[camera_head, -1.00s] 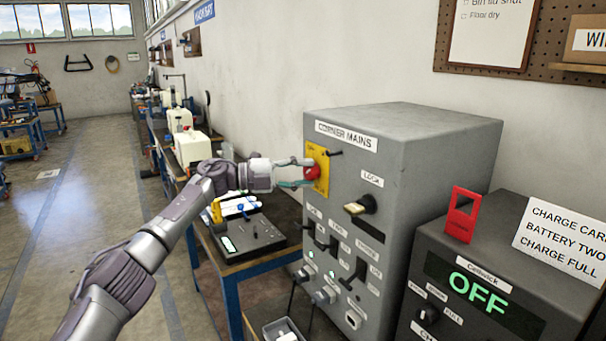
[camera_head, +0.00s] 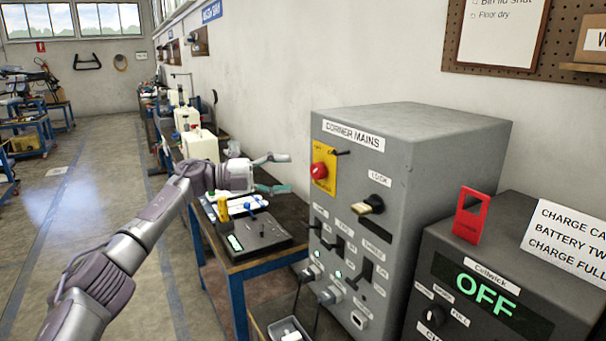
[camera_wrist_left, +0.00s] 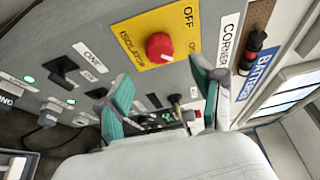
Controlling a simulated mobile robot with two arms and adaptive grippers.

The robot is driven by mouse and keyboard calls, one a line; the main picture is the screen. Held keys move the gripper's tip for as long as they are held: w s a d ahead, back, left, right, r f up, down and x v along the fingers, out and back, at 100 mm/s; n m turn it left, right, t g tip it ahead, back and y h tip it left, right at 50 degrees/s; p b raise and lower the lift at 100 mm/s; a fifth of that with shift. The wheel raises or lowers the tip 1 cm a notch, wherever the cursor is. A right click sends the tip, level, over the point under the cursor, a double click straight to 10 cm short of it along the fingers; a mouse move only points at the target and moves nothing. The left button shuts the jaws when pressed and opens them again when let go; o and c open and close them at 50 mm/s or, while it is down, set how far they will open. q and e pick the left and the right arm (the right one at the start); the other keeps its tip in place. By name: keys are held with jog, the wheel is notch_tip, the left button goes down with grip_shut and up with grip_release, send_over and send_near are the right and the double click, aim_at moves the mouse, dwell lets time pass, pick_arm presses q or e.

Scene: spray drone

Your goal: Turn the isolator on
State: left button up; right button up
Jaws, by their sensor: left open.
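The isolator is a red round knob (camera_head: 319,170) on a yellow plate (camera_head: 325,158), on the front of the grey cabinet marked CORNER MAINS (camera_head: 410,150). In the left wrist view the knob (camera_wrist_left: 160,46) sits ahead of the fingers, on a plate (camera_wrist_left: 128,34) lettered ISOLATOR and OFF. Part of the plate's lettering is hidden by a finger. My left gripper (camera_head: 282,173) is open and empty, a short way left of the knob and apart from it. Its two teal-padded fingers (camera_wrist_left: 163,97) also show in the left wrist view. My right gripper is not in view.
A charger reading OFF (camera_head: 485,290) with a red tag (camera_head: 471,214) stands at right. A blue-legged bench (camera_head: 238,290) holds a black box (camera_head: 255,235) below my arm.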

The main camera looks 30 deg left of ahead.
pick_arm(q)
jog(key=v, duration=0.5)
jog(key=shift+s+a, duration=0.1)
jog(key=shift+a, duration=0.05)
dwell(0.3)
